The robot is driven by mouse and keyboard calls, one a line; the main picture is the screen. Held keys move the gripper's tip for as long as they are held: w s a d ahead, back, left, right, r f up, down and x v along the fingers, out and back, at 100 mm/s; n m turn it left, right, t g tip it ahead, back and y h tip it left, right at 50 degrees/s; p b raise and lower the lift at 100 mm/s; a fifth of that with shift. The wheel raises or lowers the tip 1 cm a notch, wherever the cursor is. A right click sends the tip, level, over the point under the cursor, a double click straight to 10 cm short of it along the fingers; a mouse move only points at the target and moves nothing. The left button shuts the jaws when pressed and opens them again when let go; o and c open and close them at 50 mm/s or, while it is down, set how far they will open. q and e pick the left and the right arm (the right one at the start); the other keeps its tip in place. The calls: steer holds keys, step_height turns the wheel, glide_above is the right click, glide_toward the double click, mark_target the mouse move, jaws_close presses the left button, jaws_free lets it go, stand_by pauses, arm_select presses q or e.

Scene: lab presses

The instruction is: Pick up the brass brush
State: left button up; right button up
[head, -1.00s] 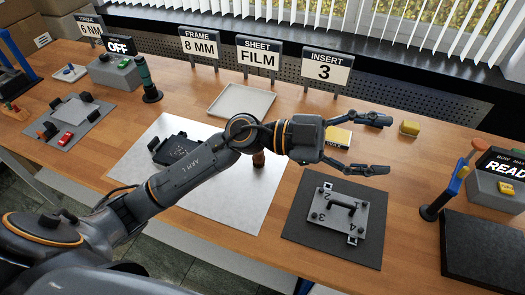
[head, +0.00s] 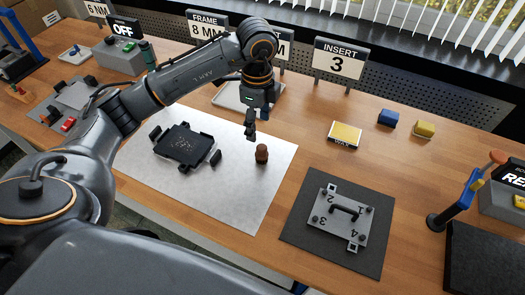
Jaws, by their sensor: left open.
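A small brown, round-topped piece (head: 262,153) stands upright on the pale metal sheet (head: 225,195); it looks like the brass brush's handle, but no bristles show. My left gripper (head: 257,122) points down behind and above it, near the sheet's far edge. Its fingers are apart, seen nearly edge-on, with nothing between them. The gripper and brown piece look apart in the picture. My right gripper is out of view.
A black frame (head: 183,145) with dark specks lies on the sheet at left. A grey numbered plate (head: 340,215) lies on a dark mat at right. A yellow WAX box (head: 344,133), a blue block (head: 388,118) and a yellow block (head: 425,129) stand behind.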

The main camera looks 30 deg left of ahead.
mark_target(262, 147)
arm_select(q)
step_height(262, 147, down, 5)
steer(key=shift+f+p, duration=0.2)
steer(key=shift+p, duration=0.2)
steer(key=shift+d+f+p, duration=0.2)
steer(key=shift+f+p, duration=0.2)
steer(key=shift+f, duration=0.1)
steer(key=f, duration=0.2)
steer(key=f+p, duration=0.1)
steer(key=shift+w+d+f, duration=0.2)
steer(key=shift+f, duration=0.5)
steer(key=shift+c, duration=0.5)
steer(key=c, duration=1.2)
steer(key=shift+o, duration=0.2)
steer(key=shift+r, duration=0.1)
